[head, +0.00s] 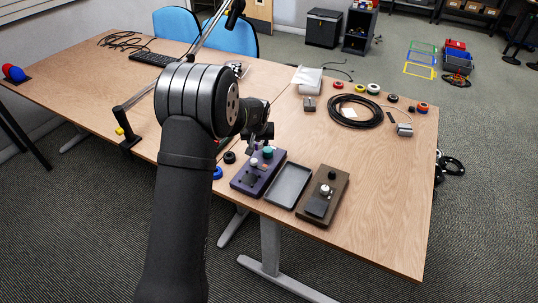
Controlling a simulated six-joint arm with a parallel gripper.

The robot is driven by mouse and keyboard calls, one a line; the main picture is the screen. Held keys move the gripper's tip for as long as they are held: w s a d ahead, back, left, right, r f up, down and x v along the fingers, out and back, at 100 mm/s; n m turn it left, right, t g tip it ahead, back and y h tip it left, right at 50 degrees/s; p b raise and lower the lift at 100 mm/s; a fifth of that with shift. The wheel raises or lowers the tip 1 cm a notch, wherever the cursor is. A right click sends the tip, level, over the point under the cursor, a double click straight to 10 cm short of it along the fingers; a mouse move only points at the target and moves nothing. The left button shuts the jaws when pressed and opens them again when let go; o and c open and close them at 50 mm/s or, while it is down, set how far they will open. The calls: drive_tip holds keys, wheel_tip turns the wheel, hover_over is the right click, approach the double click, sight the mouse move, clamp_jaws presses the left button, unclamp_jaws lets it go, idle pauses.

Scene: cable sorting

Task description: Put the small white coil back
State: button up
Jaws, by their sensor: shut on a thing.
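My gripper (254,147) is mostly hidden behind my own wrist. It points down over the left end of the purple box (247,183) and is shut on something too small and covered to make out. The purple box carries a teal knob and other small parts on top. A small white coil (374,89) lies at the back of the table, in a row of small coloured rolls, well away from my gripper. I cannot tell whether another white coil is hidden at my jaws.
A grey tray (306,171) and a brown box with a knob (337,187) stand right of the purple box. A large black cable coil (379,115) lies behind. Black (230,157) and blue (217,172) rolls lie left of the purple box. The table's right front is clear.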

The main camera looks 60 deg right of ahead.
drive_tip(key=shift+n+t, duration=0.3)
drive_tip(key=shift+n, duration=0.6)
drive_tip(key=w+d+f, duration=0.1)
drive_tip(key=w, duration=0.2)
drive_tip(key=w+d+f, duration=0.1)
drive_tip(key=w, duration=0.2)
drive_tip(key=w+d+f, duration=0.2)
drive_tip(key=w, duration=0.2)
drive_tip(key=shift+d, duration=0.1)
drive_tip(key=shift+f, duration=1.95)
drive_tip(key=shift+f, duration=0.2)
drive_tip(key=shift+f, duration=0.65)
drive_tip(key=o, duration=1.6)
drive_tip(key=shift+c, duration=0.2)
drive_tip(key=shift+r, duration=0.1)
wheel_tip(320, 180, up, 7)
